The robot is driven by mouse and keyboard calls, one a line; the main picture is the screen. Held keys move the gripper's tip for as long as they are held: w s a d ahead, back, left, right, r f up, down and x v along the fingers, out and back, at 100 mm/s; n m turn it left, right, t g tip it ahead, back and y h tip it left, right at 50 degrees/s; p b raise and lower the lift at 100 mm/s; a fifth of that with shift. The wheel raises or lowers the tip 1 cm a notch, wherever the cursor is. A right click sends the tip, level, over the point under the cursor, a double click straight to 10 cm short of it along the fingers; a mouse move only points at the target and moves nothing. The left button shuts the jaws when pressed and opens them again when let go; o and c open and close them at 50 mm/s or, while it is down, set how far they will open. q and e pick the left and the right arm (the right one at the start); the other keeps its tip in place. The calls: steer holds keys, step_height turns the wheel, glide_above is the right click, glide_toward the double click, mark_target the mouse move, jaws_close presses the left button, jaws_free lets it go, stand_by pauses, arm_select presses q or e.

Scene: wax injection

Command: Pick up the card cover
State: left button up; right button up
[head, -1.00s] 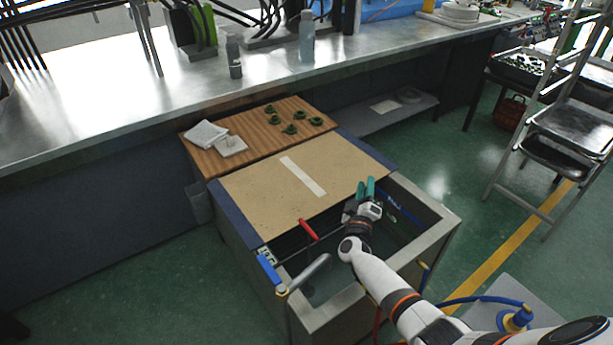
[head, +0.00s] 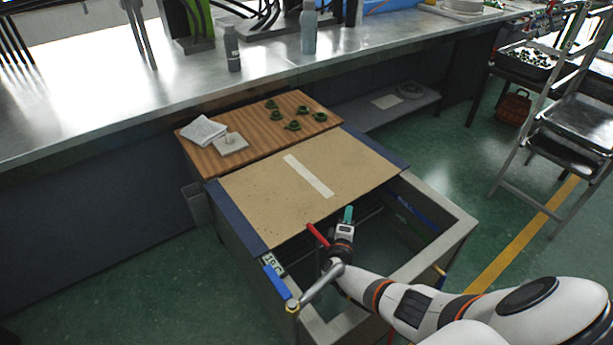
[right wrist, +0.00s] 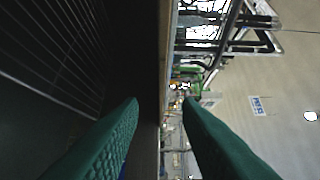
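The card cover (head: 270,195) is a flat tan board with a pale strip on it, lying over the back part of an open-topped box (head: 455,220). My right gripper (head: 347,217) is at the card's front edge, over the box opening. In the right wrist view the gripper (right wrist: 160,100) has its two green fingers apart. The card's thin edge (right wrist: 165,50) shows edge-on between them, with the dark box inside on one side and the room on the other. Whether either finger touches the card cannot be told. My left gripper is not in view.
A red-handled lever (head: 318,235) stands just left of my right gripper. A wooden board (head: 255,145) with several green pieces (head: 293,126) and white blocks (head: 203,130) lies behind the card. A metal workbench (head: 280,65) runs along the back.

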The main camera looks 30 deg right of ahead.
steer(key=b+x, duration=0.5)
steer(key=x, duration=0.1)
steer(key=shift+w+d+f, duration=0.1)
steer(key=shift+w+f, duration=0.05)
steer(key=shift+c, duration=0.2)
jaws_close()
